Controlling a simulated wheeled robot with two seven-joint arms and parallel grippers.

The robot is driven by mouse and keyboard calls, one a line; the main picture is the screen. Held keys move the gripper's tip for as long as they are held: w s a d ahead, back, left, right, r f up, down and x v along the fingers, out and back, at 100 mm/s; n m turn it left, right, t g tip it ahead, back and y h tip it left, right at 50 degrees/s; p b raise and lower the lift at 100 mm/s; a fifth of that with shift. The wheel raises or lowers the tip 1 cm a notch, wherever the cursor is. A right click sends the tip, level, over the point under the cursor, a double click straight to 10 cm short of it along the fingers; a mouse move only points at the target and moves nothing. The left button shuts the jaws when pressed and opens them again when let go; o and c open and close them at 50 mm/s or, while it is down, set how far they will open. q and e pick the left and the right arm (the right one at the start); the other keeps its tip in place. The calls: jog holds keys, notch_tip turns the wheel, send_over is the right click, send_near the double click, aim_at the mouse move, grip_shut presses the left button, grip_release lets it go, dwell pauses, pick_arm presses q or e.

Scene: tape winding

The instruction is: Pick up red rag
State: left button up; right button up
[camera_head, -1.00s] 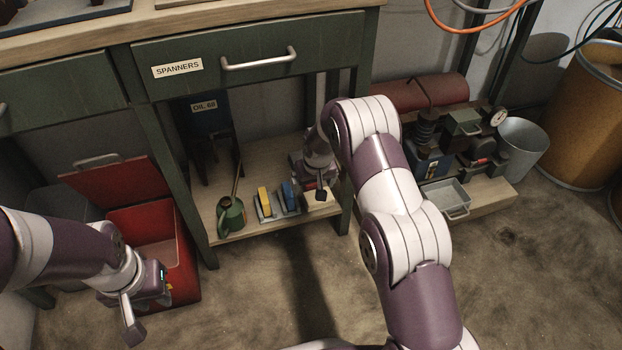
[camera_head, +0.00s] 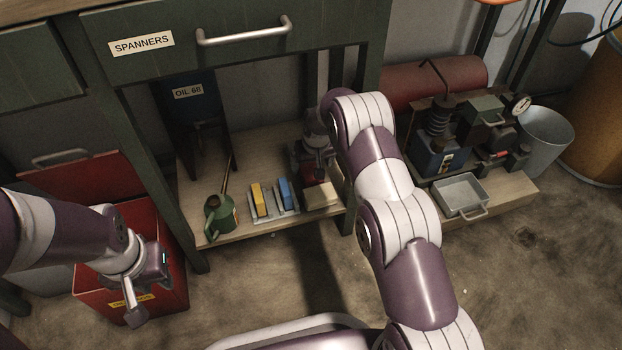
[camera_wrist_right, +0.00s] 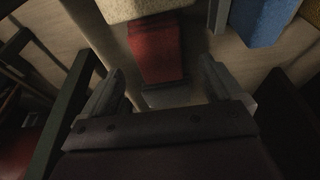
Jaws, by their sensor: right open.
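In the right wrist view, a red folded piece (camera_wrist_right: 155,50), which looks like the rag, lies on the pale shelf, ahead of and between my fingers. A beige block (camera_wrist_right: 145,8) is beyond it. My right gripper (camera_wrist_right: 163,90) is open and empty, apart from the red piece. In the head view, my right gripper (camera_head: 318,165) is inside the lower shelf, partly hidden by my forearm and in shadow.
The lower shelf (camera_head: 262,228) holds a green oil can (camera_head: 220,215), yellow (camera_head: 258,199) and blue (camera_head: 285,194) blocks and a beige block (camera_head: 321,194). A bench leg (camera_head: 350,215) stands close to my right arm. A red box (camera_head: 170,270) is at left.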

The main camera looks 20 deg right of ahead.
aim_at(311, 170)
jog(key=b+x, duration=0.2)
jog(key=x, duration=0.2)
jog(key=shift+s+d, duration=0.1)
jog(key=shift+d, duration=0.05)
jog(key=shift+r, duration=0.3)
pick_arm(q)
notch_tip(311, 170, down, 3)
jog(key=shift+f, duration=0.1)
jog(key=shift+p, duration=0.4)
pick_arm(e)
jog(key=shift+f, duration=0.2)
